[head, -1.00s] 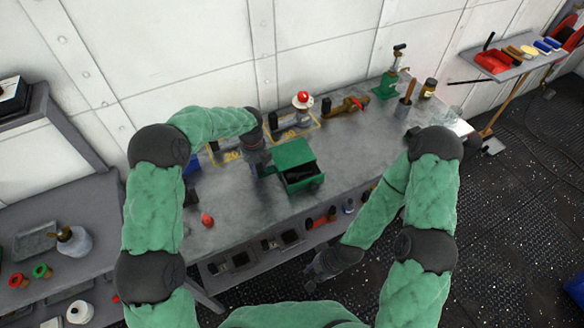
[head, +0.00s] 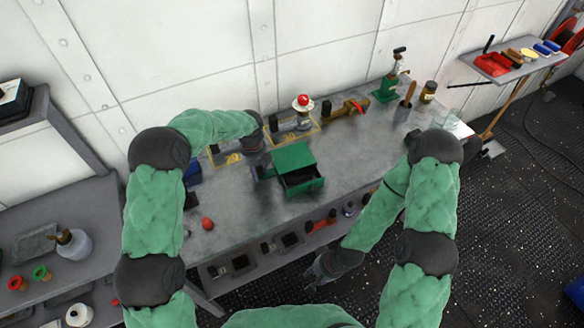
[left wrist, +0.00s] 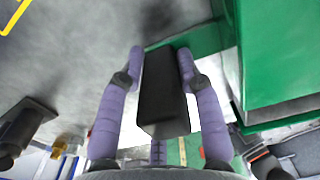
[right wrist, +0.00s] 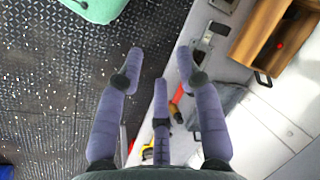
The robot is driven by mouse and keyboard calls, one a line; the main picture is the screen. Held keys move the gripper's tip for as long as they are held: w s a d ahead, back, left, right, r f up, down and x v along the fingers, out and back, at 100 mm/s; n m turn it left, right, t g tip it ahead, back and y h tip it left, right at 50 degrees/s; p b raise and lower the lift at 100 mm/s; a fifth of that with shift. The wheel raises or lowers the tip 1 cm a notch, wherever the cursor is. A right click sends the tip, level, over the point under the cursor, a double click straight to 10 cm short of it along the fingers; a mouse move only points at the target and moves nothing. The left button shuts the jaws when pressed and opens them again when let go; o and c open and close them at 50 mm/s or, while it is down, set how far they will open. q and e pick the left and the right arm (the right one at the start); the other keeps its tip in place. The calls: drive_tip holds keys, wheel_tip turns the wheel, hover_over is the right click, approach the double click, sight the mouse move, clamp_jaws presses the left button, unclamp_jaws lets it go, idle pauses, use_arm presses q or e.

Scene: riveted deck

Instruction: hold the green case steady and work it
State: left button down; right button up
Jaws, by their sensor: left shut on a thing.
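The green case (head: 293,158) stands on the grey workbench, with a dark opening at its front behind a green front panel (head: 304,187). My left gripper (head: 262,166) is at the left side of the case. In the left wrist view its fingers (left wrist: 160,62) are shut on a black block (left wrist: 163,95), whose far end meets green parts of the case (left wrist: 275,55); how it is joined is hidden. My right gripper (head: 322,270) is in front of the bench's front edge, below the case in the picture. In the right wrist view its fingers (right wrist: 159,60) are spread and empty.
A red knob (head: 207,223) is on the bench left of the case. A red-topped item (head: 303,103), a brass item (head: 345,108) and a green press (head: 390,85) stand along the back. Bench top right of the case is clear. Tools lie below the front edge.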

drive_tip(key=n+t, duration=0.6)
drive_tip(key=t, duration=0.6)
approach(315, 193)
drive_tip(key=x, duration=0.8)
drive_tip(key=shift+w+f, duration=0.15)
drive_tip(key=shift+w, duration=0.1)
clamp_jaws()
